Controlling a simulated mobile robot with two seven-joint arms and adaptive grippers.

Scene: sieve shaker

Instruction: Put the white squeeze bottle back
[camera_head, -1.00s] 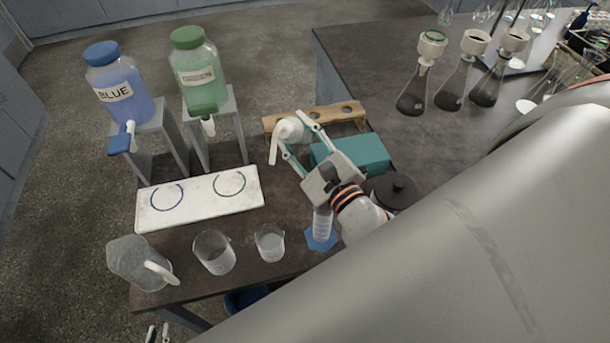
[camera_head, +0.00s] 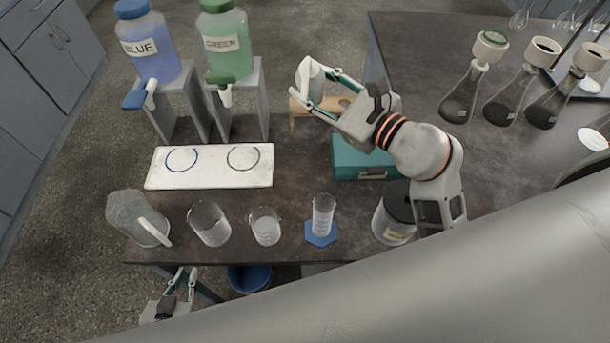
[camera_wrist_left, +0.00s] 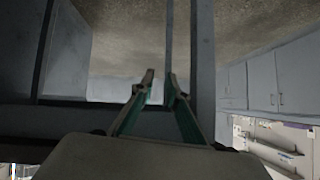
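The white squeeze bottle (camera_head: 309,76) is between the fingertips of my right gripper (camera_head: 318,86), whose arm comes in from the right. The gripper is shut on it. The bottle is over the left end of the wooden rack (camera_head: 298,107), which is partly hidden behind the gripper; I cannot tell whether they touch. My left gripper (camera_head: 184,276) is low at the lower left, beyond the table's front edge. Its fingertips are apart and empty; they also show in the left wrist view (camera_wrist_left: 161,78).
A teal box (camera_head: 350,163) and a dark-lidded jar (camera_head: 392,222) stand by my right arm. A graduated cylinder (camera_head: 323,215), beakers (camera_head: 209,224) and a pitcher (camera_head: 137,219) line the front. Blue (camera_head: 149,50) and green (camera_head: 226,45) dispensers stand behind the white board (camera_head: 209,179). Flasks (camera_head: 462,97) stand right.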

